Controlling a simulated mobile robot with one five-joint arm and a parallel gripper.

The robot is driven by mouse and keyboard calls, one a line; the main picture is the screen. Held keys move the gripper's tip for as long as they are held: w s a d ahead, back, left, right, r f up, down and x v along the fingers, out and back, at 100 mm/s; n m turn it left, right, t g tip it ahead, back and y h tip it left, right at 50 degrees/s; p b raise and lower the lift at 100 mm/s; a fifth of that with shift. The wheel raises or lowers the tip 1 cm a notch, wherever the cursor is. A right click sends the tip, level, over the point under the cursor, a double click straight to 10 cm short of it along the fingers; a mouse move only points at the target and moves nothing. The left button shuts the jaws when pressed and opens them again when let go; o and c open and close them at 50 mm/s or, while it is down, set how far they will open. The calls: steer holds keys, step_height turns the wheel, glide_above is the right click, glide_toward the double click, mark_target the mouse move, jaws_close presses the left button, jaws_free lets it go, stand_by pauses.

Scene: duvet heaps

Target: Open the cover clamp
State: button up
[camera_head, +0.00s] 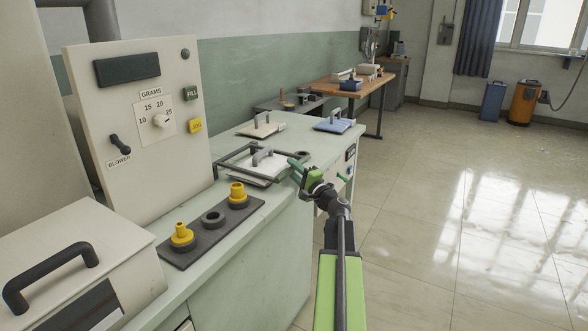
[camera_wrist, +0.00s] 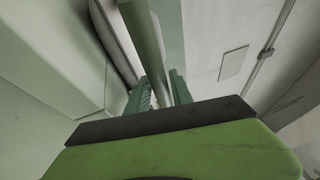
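A dark, flat frame with a bar (camera_head: 232,162), which looks like the cover clamp, lies around a white pad with a grey handle (camera_head: 263,155) on the pale green bench. My gripper (camera_head: 312,171) is at the bench's right edge, beside the frame's right end. Its green fingers look spread apart. In the wrist view, a grey-green bar (camera_wrist: 143,35) runs down between the two fingers of my gripper (camera_wrist: 160,90). I cannot tell whether either finger touches it. The green gripper body hides the lower part of that view.
A control panel (camera_head: 128,85) with dial and blower lever stands at the left. A dark tray (camera_head: 200,246) holds yellow-topped weights and a ring. A white box with a black handle (camera_head: 52,268) is nearer. A blue pad (camera_head: 333,125) lies behind. Open floor (camera_head: 480,220) is at right.

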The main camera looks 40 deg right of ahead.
steer(key=shift+s+d, duration=0.1)
steer(key=c, duration=0.5)
steer(key=shift+s+d, duration=0.15)
steer(key=shift+d, duration=0.05)
stand_by(0.7)
